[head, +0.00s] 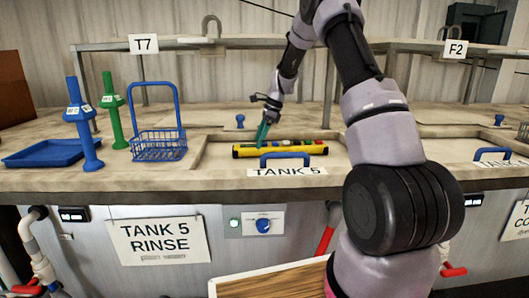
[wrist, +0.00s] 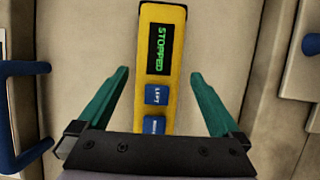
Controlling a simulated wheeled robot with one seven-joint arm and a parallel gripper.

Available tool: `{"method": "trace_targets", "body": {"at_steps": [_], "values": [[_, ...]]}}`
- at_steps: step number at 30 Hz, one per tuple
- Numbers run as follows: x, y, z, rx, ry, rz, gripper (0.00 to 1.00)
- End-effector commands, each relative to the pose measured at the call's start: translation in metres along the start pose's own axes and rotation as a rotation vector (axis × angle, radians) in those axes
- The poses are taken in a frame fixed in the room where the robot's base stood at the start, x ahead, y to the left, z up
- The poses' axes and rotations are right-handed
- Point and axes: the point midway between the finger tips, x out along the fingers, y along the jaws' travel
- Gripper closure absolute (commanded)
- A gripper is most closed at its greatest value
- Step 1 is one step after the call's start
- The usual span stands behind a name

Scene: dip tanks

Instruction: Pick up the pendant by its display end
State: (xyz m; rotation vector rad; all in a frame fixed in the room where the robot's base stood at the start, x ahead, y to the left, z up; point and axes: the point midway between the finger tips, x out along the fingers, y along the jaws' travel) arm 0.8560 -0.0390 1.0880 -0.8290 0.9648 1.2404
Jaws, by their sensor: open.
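The yellow pendant (head: 285,149) lies flat on the recessed Tank 5 lid. In the wrist view the pendant (wrist: 158,95) has a display with green letters reading STOPPED near its end, and blue buttons below that. My gripper (head: 262,137) is over the pendant's left part in the head view. In the wrist view my gripper (wrist: 160,75) is open, with one teal finger on each side of the pendant near the lower edge of the display. A gap shows on both sides. Whether the fingertips reach down beside the pendant is hard to tell.
A blue lid handle (head: 285,156) stands close in front of the pendant. To the left are a blue wire basket (head: 158,142), green (head: 112,110) and blue (head: 82,125) upright tools, and a blue tray (head: 45,153). A rail (head: 230,45) runs behind the tanks.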

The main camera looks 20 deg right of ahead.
Motion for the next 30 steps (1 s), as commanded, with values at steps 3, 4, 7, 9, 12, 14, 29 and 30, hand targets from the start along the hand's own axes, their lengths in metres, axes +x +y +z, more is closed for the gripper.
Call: {"method": "trace_targets", "body": {"at_steps": [3, 4, 7, 9, 12, 14, 29, 30], "values": [[0.02, 0.003, 0.002, 0.001, -0.002, 0.004, 0.0], [0.025, 0.003, 0.002, 0.0, -0.001, 0.003, 0.0], [0.036, 0.002, 0.001, -0.001, 0.0, 0.002, 0.0], [0.04, 0.002, 0.001, -0.001, 0.0, 0.001, 0.0], [0.041, 0.002, 0.002, -0.001, 0.0, 0.0, 0.0], [0.041, 0.002, 0.002, -0.001, 0.0, 0.0, 0.0], [0.039, 0.002, 0.002, -0.002, -0.001, -0.002, 0.89], [0.039, 0.002, 0.003, -0.002, -0.001, -0.002, 0.89]]}}
